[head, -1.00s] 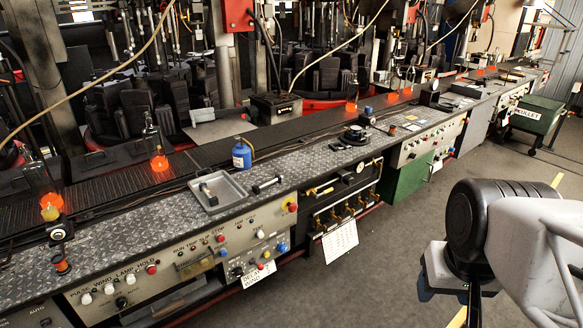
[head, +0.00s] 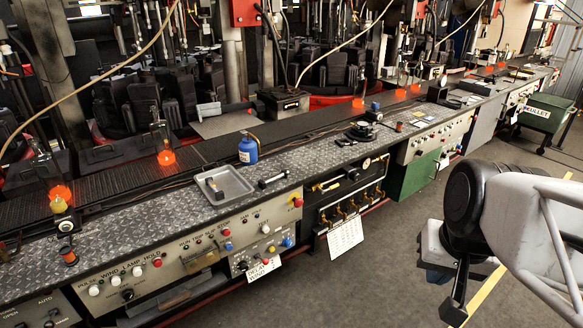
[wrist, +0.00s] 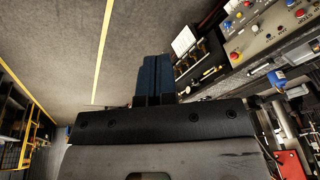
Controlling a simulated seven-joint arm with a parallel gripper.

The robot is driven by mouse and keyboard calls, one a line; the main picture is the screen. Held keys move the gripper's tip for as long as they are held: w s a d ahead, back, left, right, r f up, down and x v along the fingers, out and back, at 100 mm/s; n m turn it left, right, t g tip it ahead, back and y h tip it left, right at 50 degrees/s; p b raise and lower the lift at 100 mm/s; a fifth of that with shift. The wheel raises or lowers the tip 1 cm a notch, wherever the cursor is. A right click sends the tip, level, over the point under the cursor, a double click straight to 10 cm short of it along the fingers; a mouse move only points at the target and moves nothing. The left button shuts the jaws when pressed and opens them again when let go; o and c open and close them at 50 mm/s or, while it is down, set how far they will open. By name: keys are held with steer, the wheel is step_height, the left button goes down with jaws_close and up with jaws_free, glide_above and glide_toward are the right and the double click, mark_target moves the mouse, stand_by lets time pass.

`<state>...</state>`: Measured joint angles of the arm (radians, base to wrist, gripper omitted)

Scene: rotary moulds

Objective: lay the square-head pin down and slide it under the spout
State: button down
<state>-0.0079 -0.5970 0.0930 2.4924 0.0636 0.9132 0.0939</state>
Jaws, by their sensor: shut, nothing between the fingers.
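A small dark bar with pale ends (head: 273,180) lies on the bench just right of a shallow grey tray (head: 240,195). A short dark piece with a light end (head: 213,187) is inside the tray. Either could be the square-head pin; their heads are too small to tell. A blue can (head: 248,152) with a yellowish part at its top stands behind the tray; I cannot make out a clear spout.
The long patterned metal bench (head: 120,222) has buttons and knobs along its front. Glowing orange bottles (head: 166,157) stand along the dark conveyor (head: 205,150) behind it. A hanging paper sheet (head: 345,238) is on the bench front. The grey floor (head: 390,285) before the bench is clear.

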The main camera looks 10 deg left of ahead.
mark_target(275, 179)
steer(key=w+a+f+m+y, duration=0.1)
steer(key=w+a+m+y, duration=0.1)
steer(key=w+a+m, duration=0.45)
steer(key=w+a+m+t+y, duration=0.1)
steer(key=w+a, duration=0.2)
steer(key=w, duration=0.6)
steer(key=w+a+f+m+y, duration=0.1)
steer(key=w+a+m+y, duration=0.1)
steer(key=w+a+m, duration=0.45)
steer(key=w+a+f+m, duration=0.3)
steer(key=w+f, duration=0.1)
steer(key=w, duration=0.3)
steer(key=w+a+f+m+t, duration=0.1)
steer(key=w+a+f+m, duration=0.3)
steer(key=w, duration=0.3)
steer(key=w+a+f+m+t+y, duration=0.1)
steer(key=w+a+f+m, duration=0.2)
steer(key=w, duration=0.4)
steer(key=shift+w+a+f+m, duration=0.4)
steer(key=shift+a+f, duration=0.05)
steer(key=shift+a, duration=0.3)
steer(key=shift+f, duration=0.1)
steer(key=x, duration=0.7)
steer(key=r+x, duration=0.1)
steer(key=x, duration=0.2)
steer(key=shift+w+a+f, duration=0.3)
steer(key=shift+w+a, duration=0.15)
steer(key=shift+a, duration=0.1)
steer(key=shift+w+a, duration=0.85)
steer(key=shift+a, duration=0.15)
